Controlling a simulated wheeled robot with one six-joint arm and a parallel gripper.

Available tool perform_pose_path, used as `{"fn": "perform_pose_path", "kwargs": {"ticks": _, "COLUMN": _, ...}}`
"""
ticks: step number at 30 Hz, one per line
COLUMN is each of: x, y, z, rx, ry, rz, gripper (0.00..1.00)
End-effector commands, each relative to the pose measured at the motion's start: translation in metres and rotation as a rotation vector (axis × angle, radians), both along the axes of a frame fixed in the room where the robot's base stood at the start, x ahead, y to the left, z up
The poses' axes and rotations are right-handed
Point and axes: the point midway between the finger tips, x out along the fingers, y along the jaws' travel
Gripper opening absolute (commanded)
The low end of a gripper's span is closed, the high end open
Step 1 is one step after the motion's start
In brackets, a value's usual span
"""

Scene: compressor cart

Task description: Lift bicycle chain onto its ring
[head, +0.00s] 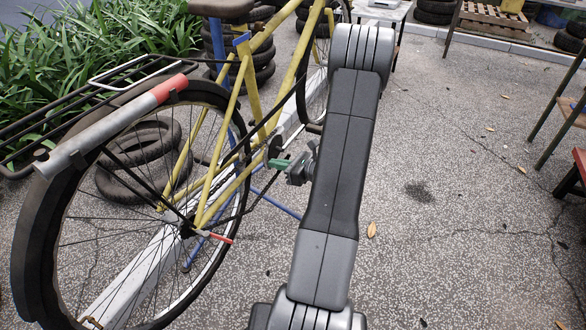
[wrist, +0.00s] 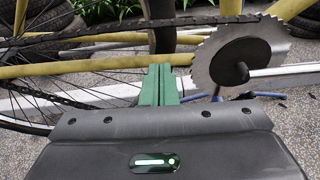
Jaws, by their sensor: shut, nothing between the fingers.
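The yellow bicycle (head: 207,180) stands with its rear wheel at the left of the head view. Its toothed chain ring (wrist: 218,68) is at the right of the wrist view, with bare teeth along its left and lower edge. The dark chain (wrist: 110,27) runs across the upper wrist view toward the top of the ring. I cannot tell whether any link sits on the teeth there. My gripper (wrist: 161,68) has green fingers, shut together and empty, below the chain and left of the ring. In the head view my gripper (head: 277,163) is beside the ring area.
A crank arm (wrist: 285,71) sticks out to the right from the ring's centre. A yellow frame tube (wrist: 90,68) runs behind my fingers. Old tyres (head: 140,160) lie beyond the rear wheel. The paving (head: 440,230) at right is open, with a table at the far right.

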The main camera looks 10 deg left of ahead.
Motion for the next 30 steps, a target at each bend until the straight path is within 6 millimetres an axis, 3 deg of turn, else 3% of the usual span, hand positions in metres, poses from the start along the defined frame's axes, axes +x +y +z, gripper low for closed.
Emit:
{"fn": "perform_pose_path", "kwargs": {"ticks": 7, "x": 0.011, "y": 0.027, "z": 0.017, "rx": -0.001, "ry": 0.0, "rz": 0.001, "gripper": 0.0}}
{"fn": "perform_pose_path", "kwargs": {"ticks": 22, "x": 0.014, "y": 0.034, "z": 0.023, "rx": -0.002, "ry": -0.001, "rz": 0.0, "gripper": 0.0}}
{"fn": "perform_pose_path", "kwargs": {"ticks": 30, "x": 0.021, "y": 0.049, "z": 0.045, "rx": -0.018, "ry": -0.054, "rz": 0.033, "gripper": 0.0}}
